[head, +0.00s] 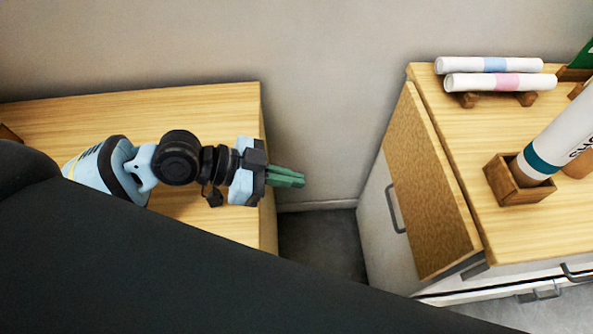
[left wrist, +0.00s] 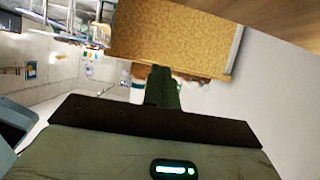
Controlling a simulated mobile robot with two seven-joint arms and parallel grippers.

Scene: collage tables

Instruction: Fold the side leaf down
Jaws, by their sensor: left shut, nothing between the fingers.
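The side leaf (head: 425,185) is a wooden panel along the left edge of the right table (head: 461,158). It slopes downward and outward from that edge; its exact angle is hard to tell. In the left wrist view, a speckled tan panel that looks like the leaf (left wrist: 175,35) fills the upper middle. My left gripper (head: 299,180) has green fingers, shut and empty, pointing right over the gap between the tables. It is left of the leaf and apart from it. In the left wrist view, its fingers (left wrist: 162,86) overlap the panel's lower edge. My right gripper is not in view.
Rolled papers (head: 497,83) lie on a wooden rack on the right table. A large roll (head: 560,139) stands in a wooden box (head: 528,191). The left table (head: 215,107) lies under my left arm. A grey handle (head: 394,208) shows below the leaf.

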